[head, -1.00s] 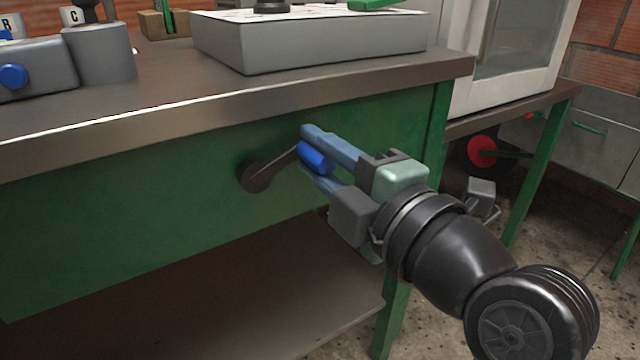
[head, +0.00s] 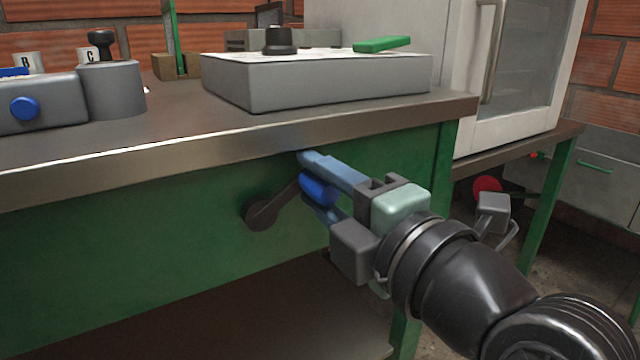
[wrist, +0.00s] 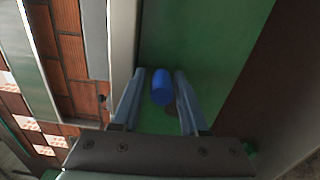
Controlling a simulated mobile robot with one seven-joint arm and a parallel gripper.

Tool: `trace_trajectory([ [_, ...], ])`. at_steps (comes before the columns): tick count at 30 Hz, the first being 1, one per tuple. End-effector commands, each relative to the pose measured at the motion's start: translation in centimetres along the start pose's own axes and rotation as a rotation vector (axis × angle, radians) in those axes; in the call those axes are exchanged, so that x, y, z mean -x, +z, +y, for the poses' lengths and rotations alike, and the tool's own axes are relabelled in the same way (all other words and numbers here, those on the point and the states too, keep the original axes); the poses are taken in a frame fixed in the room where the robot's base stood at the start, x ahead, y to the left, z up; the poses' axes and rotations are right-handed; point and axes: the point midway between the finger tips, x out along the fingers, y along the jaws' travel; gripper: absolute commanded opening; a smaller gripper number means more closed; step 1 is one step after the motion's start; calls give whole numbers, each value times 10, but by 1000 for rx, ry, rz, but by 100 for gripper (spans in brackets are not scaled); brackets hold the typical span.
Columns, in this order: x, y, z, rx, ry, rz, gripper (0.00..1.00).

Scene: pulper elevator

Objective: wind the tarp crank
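The tarp crank (head: 268,208) is a dark arm on the green front panel of the bench, with its pivot at lower left. The arm slants up to the right to a blue handle (head: 318,189). My gripper (head: 309,182) reaches in from the right, with one finger above the handle and one below. In the wrist view, the blue handle (wrist: 161,88) stands between the two fingers of my gripper (wrist: 160,75), with a narrow gap showing on each side. The gripper is open around the handle. The crank arm is mostly hidden behind the handle there.
The steel bench top (head: 180,135) overhangs just above my upper finger. A grey box (head: 330,82) with a black knob and a green bar stands on it. A glass-doored white cabinet (head: 470,80) stands at right. A lower shelf (head: 260,310) lies beneath the panel.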

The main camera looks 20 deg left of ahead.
Motion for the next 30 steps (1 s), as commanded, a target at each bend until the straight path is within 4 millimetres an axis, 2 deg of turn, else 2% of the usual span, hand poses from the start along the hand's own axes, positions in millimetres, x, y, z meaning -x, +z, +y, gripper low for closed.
trace_trajectory([
  [1, 0, 0, 0, 0, 0, 0, 55],
  [2, 0, 0, 0, 0, -1, 0, 60],
  [20, 0, 2, 0, -22, -1, -3, 60],
  [23, 0, 3, -2, -84, -3, -1, 60],
  [30, -1, 7, -17, -373, -7, -1, 60],
])
